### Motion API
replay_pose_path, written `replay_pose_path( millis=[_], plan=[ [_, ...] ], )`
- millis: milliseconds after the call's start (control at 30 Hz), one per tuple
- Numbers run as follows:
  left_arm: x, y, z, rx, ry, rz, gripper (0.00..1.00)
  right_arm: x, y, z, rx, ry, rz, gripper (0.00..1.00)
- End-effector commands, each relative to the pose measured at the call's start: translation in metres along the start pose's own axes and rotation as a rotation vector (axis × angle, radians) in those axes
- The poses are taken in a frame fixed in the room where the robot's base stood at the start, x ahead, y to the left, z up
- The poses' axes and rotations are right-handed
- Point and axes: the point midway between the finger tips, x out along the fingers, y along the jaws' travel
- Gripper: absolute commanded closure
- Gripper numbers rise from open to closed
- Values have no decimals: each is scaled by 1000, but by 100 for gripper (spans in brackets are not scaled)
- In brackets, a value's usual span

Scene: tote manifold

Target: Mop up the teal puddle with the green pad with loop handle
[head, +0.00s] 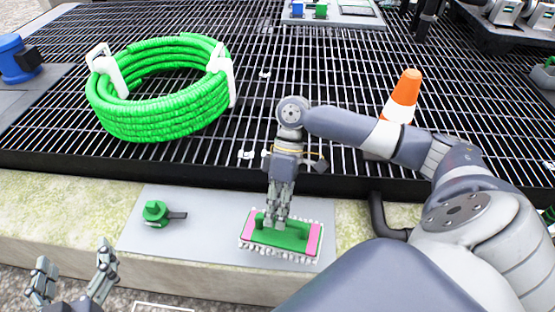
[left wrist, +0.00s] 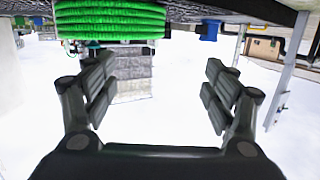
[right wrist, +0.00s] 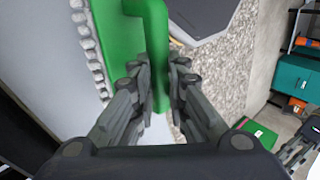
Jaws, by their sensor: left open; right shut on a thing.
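The green pad with loop handle (head: 292,239) has pink ends and a white fringed edge. It lies on a grey sheet (head: 190,215) on the concrete ledge, and it also shows in the right wrist view (right wrist: 45,60). My right gripper (head: 276,220) is shut on its loop handle (right wrist: 156,55). My left gripper (head: 74,258) is open and empty at the lower left, apart from the pad; its spread fingers show in the left wrist view (left wrist: 158,90). I see no teal puddle in any view; whether some lies under the pad is hidden.
A small green valve-like part (head: 156,212) sits on the sheet left of the pad. Behind the ledge is a dark metal grating (head: 300,75) with a coiled green hose (head: 160,115) and an orange-and-white cone (head: 403,95). The sheet between valve and pad is clear.

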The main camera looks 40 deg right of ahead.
Motion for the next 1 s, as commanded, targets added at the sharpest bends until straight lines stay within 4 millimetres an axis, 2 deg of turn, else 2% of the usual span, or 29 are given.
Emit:
replay_pose_path(
  millis=[700, 1000],
  plan=[
    [-22, -9, 64, 1, -334, -20, 22, -7, -8, -2, 2, 1, -1, 100],
    [-33, -11, 82, 0, -431, -26, 22, -9, -10, -2, 3, 2, -1, 100]
  ],
)
